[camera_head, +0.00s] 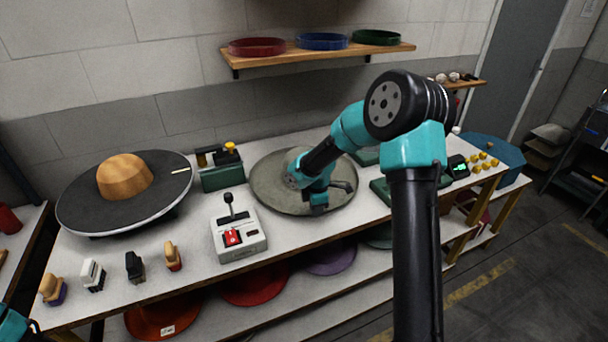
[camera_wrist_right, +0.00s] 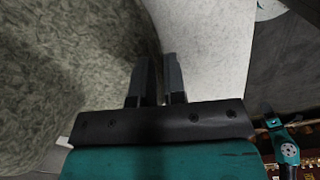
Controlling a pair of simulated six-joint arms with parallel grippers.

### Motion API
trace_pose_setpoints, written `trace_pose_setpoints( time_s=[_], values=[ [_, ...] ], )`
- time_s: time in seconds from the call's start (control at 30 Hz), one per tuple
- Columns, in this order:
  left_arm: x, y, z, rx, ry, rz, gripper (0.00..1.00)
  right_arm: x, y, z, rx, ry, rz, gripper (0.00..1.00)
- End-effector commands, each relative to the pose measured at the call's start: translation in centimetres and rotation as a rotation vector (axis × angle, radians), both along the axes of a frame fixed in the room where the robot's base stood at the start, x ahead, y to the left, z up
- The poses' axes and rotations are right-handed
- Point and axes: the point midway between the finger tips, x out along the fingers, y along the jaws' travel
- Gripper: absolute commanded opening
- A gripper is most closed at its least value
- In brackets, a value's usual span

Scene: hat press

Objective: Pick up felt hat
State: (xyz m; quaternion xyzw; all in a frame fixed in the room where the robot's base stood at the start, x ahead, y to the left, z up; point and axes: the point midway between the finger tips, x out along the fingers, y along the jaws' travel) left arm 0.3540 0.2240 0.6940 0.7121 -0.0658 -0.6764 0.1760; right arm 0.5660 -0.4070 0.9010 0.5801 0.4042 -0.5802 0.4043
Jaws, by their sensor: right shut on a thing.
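A grey-green felt hat (camera_head: 268,184) lies on the white worktable, its wide round brim spread out. My right gripper (camera_head: 318,209) reaches down over the hat and hides much of its crown. In the right wrist view the gripper's two dark fingers (camera_wrist_right: 156,62) are close together at the edge of the mottled felt (camera_wrist_right: 60,50), shut on the hat's brim. How much felt is between the fingers is hidden. A teal piece of my left arm shows in the lower left corner of the head view, but its gripper is out of view.
A round dark plate (camera_head: 75,208) with a wooden hat block (camera_head: 125,175) stands to the left. A lever control box (camera_head: 238,238) and a green box (camera_head: 222,178) stand beside the hat. Several stamps line the front edge. Coloured hats lie on the lower shelf.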

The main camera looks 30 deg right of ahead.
Motion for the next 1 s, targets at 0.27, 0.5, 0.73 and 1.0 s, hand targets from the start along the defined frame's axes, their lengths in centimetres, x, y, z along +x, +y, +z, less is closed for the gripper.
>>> trace_pose_setpoints(
  time_s=[0.27, 0.5, 0.73, 1.0],
  values=[
    [0.0, 0.0, 0.0, 0.000, 0.000, 0.000, 0.43, 0.0, 0.0, 0.1, 0.000, -0.001, -0.001, 0.00],
    [0.0, 0.0, 0.0, 0.000, 0.000, 0.000, 0.43, 0.1, 0.0, 2.0, 0.000, -0.004, -0.001, 0.00],
    [0.0, 0.0, 0.0, 0.000, 0.000, 0.000, 0.43, 0.1, 0.0, 6.6, -0.001, -0.007, -0.001, 0.00],
    [0.0, 0.0, 0.0, 0.000, 0.000, 0.000, 0.43, 0.1, 0.0, 13.2, -0.001, -0.007, -0.001, 0.00]
  ],
)
